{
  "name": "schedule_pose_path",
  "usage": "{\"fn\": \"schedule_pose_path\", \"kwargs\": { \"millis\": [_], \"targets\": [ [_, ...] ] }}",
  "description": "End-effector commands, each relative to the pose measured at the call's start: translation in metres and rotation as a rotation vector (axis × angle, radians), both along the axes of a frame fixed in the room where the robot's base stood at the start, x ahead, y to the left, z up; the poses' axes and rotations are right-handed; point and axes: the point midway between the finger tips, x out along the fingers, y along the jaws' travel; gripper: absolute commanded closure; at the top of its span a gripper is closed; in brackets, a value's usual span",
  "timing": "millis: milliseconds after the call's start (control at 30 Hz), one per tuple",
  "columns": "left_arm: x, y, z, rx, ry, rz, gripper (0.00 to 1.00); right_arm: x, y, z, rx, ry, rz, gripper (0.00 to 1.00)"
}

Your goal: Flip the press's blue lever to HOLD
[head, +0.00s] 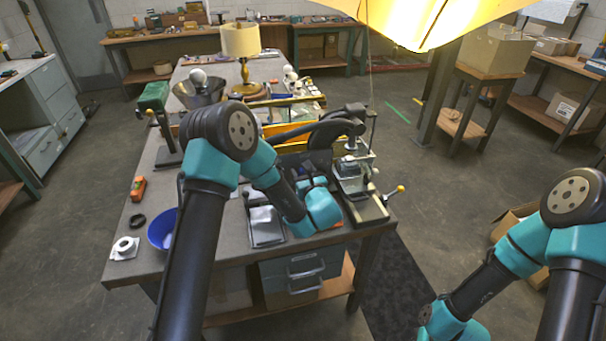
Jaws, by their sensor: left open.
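The press (352,172) stands at the front right corner of the workbench, with a metal ram, a grey block and a dark base plate. A short handle with a yellow knob (400,188) sticks out at its right. I cannot make out the blue lever or its HOLD mark; my left arm covers part of the press's left side. My left gripper (322,160) is dark, close against the left side of the press, and open. I cannot tell whether it touches anything. My right arm is low at the right, off the bench, and its gripper is not in view.
The workbench (150,215) also carries a blue bowl (160,232), a white roll (124,247), an orange tool (138,188), a metal tray (266,228) and a lamp (241,42). A yellow shade (435,20) hangs at the top.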

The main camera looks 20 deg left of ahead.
Motion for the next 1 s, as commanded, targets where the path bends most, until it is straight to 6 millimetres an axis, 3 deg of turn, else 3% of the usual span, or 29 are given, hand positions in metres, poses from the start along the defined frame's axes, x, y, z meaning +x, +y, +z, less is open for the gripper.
{"fn": "schedule_pose_path", "kwargs": {
  "millis": [67,567,1000],
  "targets": [
    [-0.0001,-0.0002,0.0,0.0,0.0,0.0,0.51,0.0,0.0,0.0,0.0,0.0,0.0,1.0],
    [-0.0003,-0.0005,0.0,0.0,0.0,-0.001,0.99,0.0,0.0,0.0,0.0,0.0,0.0,1.0],
    [0.0017,-0.0091,0.0,-0.012,-0.007,-0.015,1.0,0.0,0.0,0.0,0.0,0.0,0.0,1.0]
  ]
}}
